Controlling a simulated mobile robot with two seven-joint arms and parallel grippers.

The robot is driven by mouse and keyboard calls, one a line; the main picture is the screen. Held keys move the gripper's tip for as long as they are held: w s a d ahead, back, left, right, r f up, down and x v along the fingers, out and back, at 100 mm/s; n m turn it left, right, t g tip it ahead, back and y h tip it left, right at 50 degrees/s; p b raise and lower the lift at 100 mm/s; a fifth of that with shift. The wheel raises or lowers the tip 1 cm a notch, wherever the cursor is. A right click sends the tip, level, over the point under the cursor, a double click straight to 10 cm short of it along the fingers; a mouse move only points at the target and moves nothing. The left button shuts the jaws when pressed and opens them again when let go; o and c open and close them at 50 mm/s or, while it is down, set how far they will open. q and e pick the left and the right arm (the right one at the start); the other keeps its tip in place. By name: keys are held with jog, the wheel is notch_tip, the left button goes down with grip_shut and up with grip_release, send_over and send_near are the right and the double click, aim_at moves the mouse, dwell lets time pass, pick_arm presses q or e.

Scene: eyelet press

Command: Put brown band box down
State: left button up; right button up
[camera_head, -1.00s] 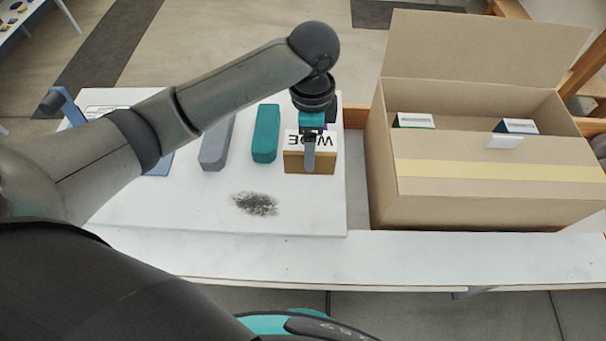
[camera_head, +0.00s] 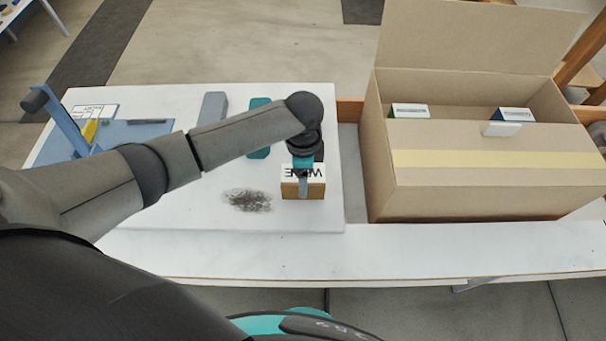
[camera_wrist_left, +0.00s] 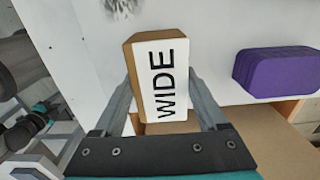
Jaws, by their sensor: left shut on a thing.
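The brown band box (camera_head: 315,190) has a white top label reading WIDE. It is over the right part of the white board (camera_head: 200,245). It also shows in the left wrist view (camera_wrist_left: 133,60). My left gripper (camera_head: 303,188) reaches down onto the box and is shut on it, with one finger on each side in the left wrist view (camera_wrist_left: 165,90). I cannot tell whether the box's underside touches the board. My right gripper is not in view.
A large open carton (camera_head: 480,190) stands to the right. Grey (camera_head: 212,107) and teal (camera_head: 259,105) blocks stand behind my left arm. A blue stand (camera_head: 65,125) is at the left. A purple block (camera_wrist_left: 275,72) shows in the wrist view.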

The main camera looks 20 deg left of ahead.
pick_arm(q)
jog(key=shift+f, duration=0.15)
jog(key=o, duration=1.4)
jog(key=shift+o, duration=0.2)
notch_tip(320, 180, up, 12)
jog(key=p, duration=0.2)
jog(key=shift+r, duration=0.2)
